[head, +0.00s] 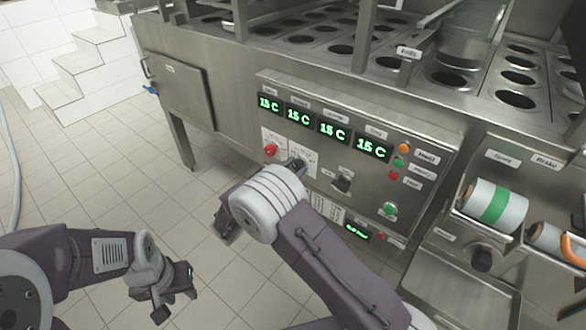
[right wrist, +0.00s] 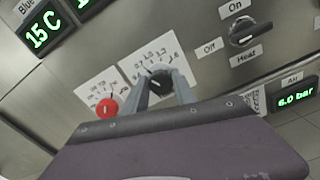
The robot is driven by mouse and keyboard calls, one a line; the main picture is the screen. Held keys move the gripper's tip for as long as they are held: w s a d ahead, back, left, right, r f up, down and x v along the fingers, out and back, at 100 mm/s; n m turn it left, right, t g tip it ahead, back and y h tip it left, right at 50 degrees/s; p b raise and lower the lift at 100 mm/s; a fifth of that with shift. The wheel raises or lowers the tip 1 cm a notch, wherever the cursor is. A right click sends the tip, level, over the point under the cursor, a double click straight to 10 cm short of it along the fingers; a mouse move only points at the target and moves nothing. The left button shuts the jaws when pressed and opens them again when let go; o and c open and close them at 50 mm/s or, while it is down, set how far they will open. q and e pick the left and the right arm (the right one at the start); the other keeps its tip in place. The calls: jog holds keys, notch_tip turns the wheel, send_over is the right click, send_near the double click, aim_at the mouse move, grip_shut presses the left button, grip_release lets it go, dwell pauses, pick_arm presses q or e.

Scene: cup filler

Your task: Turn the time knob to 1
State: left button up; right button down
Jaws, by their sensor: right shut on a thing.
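My left gripper (head: 172,300) hangs empty and open over the floor.
A black On/Off/Heat switch (head: 341,184) and a green button (head: 389,209) are right of the held knob. Green displays (head: 332,130) run above it. Rolls (head: 493,205) stand at far right. Tiled floor (head: 110,185) is clear at left.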

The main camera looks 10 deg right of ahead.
jog(key=m+b, duration=0.1)
jog(key=m, duration=0.2)
jog(key=shift+f, duration=0.15)
jog(key=shift+s+d+m+b, duration=0.1)
jog(key=shift+m+b, duration=0.3)
jog(key=shift+m, duration=1)
jog(key=c, duration=1)
grip_release()
